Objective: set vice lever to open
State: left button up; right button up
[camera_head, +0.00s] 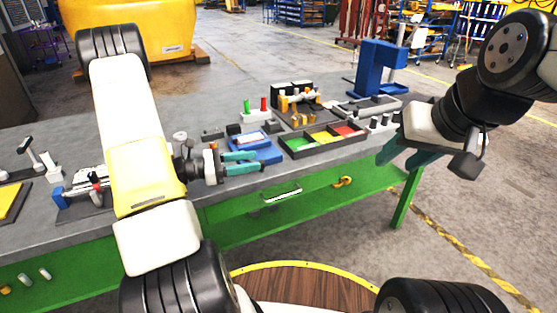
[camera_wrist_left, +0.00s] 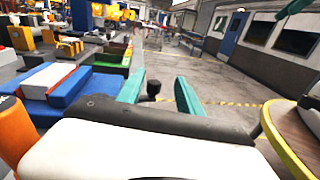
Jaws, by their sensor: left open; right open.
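A blue block-like fixture with a white top (camera_head: 254,141), which looks like the vice, sits near the bench's front edge in the head view; it also shows at left in the left wrist view (camera_wrist_left: 62,84). My left gripper (camera_head: 261,162) is open beside its front side, teal fingers pointing right. In the left wrist view a black knob on a short stem (camera_wrist_left: 153,88), apparently the vice lever, shows between the open fingers (camera_wrist_left: 159,78). I cannot tell whether they touch it. My right gripper (camera_head: 396,160) is open and empty, off the bench's right end.
A black tray with green, yellow and red compartments (camera_head: 285,147) lies right of the blue fixture. A blue press (camera_head: 377,70) stands at the back right. A fixture with a blue block (camera_head: 61,197) is partly hidden by my left arm. A drawer handle (camera_head: 283,193) is on the green front.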

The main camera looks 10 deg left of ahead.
pick_arm(q)
jog(key=shift+a+f+n+t, duration=0.5)
jog(key=shift+f+n+t, duration=0.1)
jog(key=shift+f+t, duration=0.1)
jog(key=x, duration=0.7)
jog(key=shift+w+d, duration=0.15)
jog(key=shift+d, duration=0.15)
jog(key=shift+f, duration=0.15)
jog(key=shift+c, duration=0.4)
grip_shut()
